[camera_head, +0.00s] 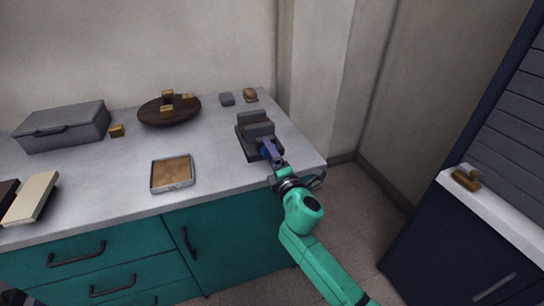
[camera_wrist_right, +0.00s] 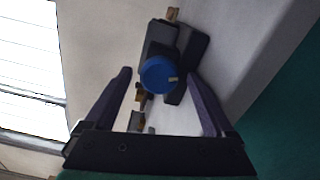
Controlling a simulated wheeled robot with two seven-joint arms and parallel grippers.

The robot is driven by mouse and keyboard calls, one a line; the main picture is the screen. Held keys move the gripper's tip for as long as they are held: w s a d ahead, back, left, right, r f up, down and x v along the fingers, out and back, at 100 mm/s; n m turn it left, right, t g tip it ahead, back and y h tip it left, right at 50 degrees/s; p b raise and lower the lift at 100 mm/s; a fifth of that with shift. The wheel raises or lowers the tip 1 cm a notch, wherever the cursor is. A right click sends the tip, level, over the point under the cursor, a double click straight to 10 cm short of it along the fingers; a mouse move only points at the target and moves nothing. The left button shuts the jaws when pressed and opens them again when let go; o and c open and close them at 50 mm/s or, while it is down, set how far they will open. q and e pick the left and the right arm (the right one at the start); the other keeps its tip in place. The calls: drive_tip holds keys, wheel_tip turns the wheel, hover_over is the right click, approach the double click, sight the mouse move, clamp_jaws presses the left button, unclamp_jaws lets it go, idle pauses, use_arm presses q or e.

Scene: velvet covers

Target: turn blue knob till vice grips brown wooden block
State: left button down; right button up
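The dark grey vice (camera_head: 256,132) stands near the right end of the counter. In the right wrist view the vice (camera_wrist_right: 186,48) shows its front, with the round blue knob (camera_wrist_right: 158,75) facing the camera. My right gripper (camera_head: 269,151) is at the near side of the vice. In the wrist view its purple fingers (camera_wrist_right: 158,72) are apart, one on each side of the knob, with gaps visible. In the head view the fingers and knob are hard to tell apart. I cannot identify the brown wooden block in the vice jaws. My left gripper is not in view.
The counter (camera_head: 222,165) also bears a grey box (camera_head: 63,126), a round dark board (camera_head: 170,111) with several wooden pieces, a small tray (camera_head: 172,175) and a cream block (camera_head: 31,198). Small objects stand behind the vice. A dark cabinet (camera_head: 440,245) is at right.

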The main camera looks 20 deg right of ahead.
drive_tip(key=shift+s, duration=0.15)
drive_tip(key=s+d+b, duration=0.1)
drive_tip(key=s, duration=1.3)
drive_tip(key=shift+s+b, duration=0.15)
drive_tip(key=shift+b, duration=0.2)
